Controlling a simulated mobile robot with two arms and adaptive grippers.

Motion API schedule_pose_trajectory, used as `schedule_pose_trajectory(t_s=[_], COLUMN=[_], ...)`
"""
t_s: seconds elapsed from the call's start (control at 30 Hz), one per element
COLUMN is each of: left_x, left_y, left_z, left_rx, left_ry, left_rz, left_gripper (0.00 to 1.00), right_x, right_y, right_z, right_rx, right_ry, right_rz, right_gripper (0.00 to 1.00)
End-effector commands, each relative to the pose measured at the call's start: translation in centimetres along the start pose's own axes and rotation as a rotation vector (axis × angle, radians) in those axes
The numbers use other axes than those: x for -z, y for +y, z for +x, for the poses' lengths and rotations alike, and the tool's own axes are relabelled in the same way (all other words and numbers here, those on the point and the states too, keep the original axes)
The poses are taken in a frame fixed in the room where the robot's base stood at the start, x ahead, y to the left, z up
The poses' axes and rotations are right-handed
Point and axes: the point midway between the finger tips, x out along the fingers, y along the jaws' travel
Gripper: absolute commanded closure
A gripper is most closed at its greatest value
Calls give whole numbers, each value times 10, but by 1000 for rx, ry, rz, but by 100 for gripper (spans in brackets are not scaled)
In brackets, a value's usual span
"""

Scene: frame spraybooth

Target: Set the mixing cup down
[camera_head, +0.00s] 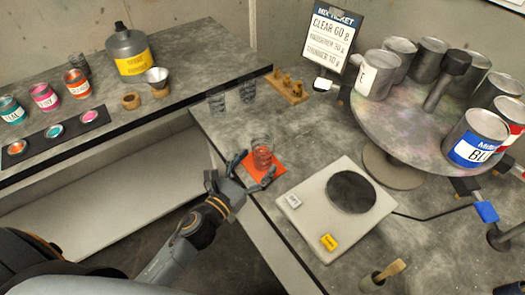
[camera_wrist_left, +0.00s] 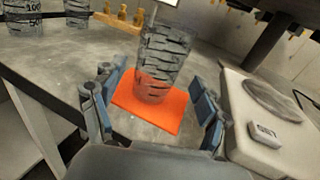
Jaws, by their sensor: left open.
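The mixing cup (camera_head: 262,152) is a clear cup with dark markings and stands upright on an orange mat (camera_head: 279,163) near the table's front edge. In the left wrist view the cup (camera_wrist_left: 163,62) stands between my spread fingers, on the orange mat (camera_wrist_left: 171,118). My left gripper (camera_head: 254,172) is open, with its fingers on either side of the cup's near side and a visible gap to it in the left wrist view (camera_wrist_left: 158,115). My right gripper is not in view.
A scale (camera_head: 320,195) with a dark round plate sits right of the mat. A round turntable (camera_head: 405,125) with several cans is at the right.

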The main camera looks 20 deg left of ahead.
Motion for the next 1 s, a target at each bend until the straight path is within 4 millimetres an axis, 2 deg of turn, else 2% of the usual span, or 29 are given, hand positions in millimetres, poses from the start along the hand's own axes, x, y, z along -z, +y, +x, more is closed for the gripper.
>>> schedule_pose_trajectory(t_s=[0.03,0.2,0.5,0.57,0.73,1.0], left_x=[-4,-3,0,0,0,0], left_y=[2,3,3,3,3,3], left_z=[9,31,36,36,36,36], left_rx=[-1,0,0,0,0,0], left_ry=[-2,-2,-1,-1,-1,0], left_rz=[-1,-1,-2,-2,-1,-1], left_gripper=[25,25,25,35,69,73], right_x=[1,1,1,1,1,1], right_y=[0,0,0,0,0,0], right_z=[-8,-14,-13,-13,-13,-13], right_rx=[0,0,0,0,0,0], right_ry=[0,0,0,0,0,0], right_rz=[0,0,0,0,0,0], right_gripper=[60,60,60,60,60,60])
